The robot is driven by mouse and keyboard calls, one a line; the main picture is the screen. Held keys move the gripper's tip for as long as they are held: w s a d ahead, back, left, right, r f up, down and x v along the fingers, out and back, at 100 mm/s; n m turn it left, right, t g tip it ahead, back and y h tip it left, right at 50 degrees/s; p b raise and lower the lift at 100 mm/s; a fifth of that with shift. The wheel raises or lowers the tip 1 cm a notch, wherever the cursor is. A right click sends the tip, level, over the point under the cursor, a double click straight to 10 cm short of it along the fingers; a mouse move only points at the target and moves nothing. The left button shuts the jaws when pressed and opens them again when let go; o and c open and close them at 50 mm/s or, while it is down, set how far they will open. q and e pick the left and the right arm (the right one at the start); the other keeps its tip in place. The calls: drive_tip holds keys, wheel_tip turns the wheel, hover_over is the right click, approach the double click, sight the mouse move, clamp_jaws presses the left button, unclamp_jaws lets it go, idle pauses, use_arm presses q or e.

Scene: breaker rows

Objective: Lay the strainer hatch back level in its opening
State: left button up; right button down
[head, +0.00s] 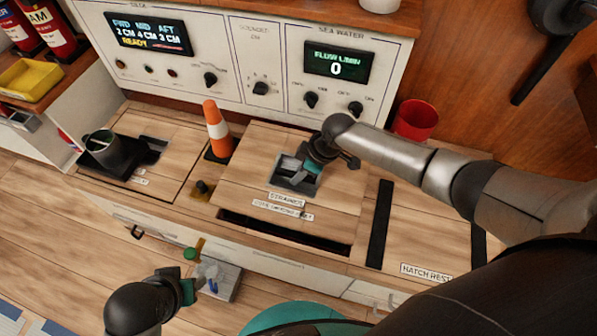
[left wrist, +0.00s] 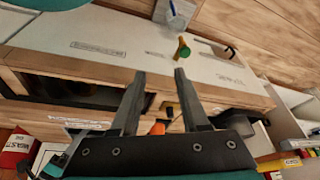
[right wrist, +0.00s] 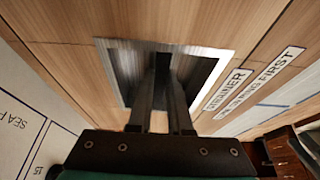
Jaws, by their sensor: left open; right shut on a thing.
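The strainer hatch (head: 335,200) is a wood-grain panel with a recessed metal pull and labels near its front edge. It lies over its opening (head: 285,232), and a long dark gap shows along its front edge. I cannot tell exactly how far it is tilted. My right gripper (head: 303,172) reaches into the recess and is shut on the hatch's pull. The right wrist view shows its fingers (right wrist: 162,65) together inside the metal-framed recess (right wrist: 215,62), hiding the pull. My left gripper (left wrist: 160,75) is open and empty, in front of the bench near a green-knobbed yellow handle (left wrist: 183,50).
An orange-and-white cone (head: 217,132) stands left of the hatch. Black strips (head: 380,222) lie on the bench right of the hatch, near a HATCH REST label (head: 426,272). The control panel rises behind.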

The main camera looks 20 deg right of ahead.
drive_tip(key=shift+w+a+f+b, duration=0.1)
drive_tip(key=shift+w+f+b, duration=0.1)
drive_tip(key=shift+f+b, duration=1.1)
drive_tip(key=shift+f, duration=0.5)
use_arm(q)
drive_tip(key=r, duration=0.1)
drive_tip(key=w+d+r+t, duration=0.1)
drive_tip(key=r, duration=0.1)
drive_tip(key=r+t, duration=0.1)
drive_tip(key=shift+w+d+r+h, duration=0.35)
drive_tip(key=shift+r+h, duration=0.05)
drive_tip(key=shift+r, duration=0.1)
drive_tip(key=shift+f+b, duration=0.25)
drive_tip(key=shift+b, duration=0.05)
use_arm(e)
drive_tip(key=shift+f, duration=0.3)
